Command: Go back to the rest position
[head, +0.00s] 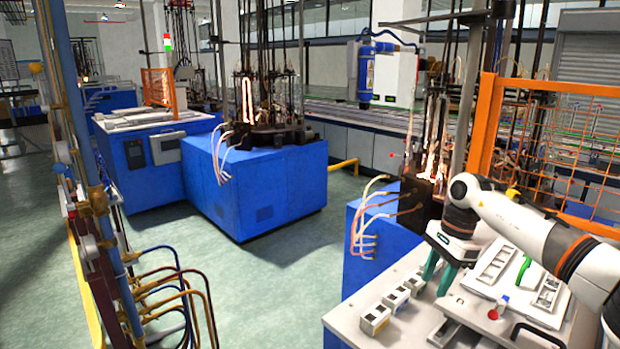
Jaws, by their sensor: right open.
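My right gripper (437,281) hangs over the front left part of the light grey worktop (375,289) at the lower right. Its two green fingers point down and stand apart, with nothing seen between them. I cannot tell whether the fingertips touch the worktop. My right arm comes in from the right edge, and its wrist covers part of the worktop's back. My left gripper is not in the head view.
Small white switch boxes (375,319) stand left of the gripper. A white tray (496,262), a green object (523,269) and a red-topped piece (499,306) lie to its right. Orange mesh fencing (485,125) and a glowing burner machine (433,150) stand behind. Green floor is open left.

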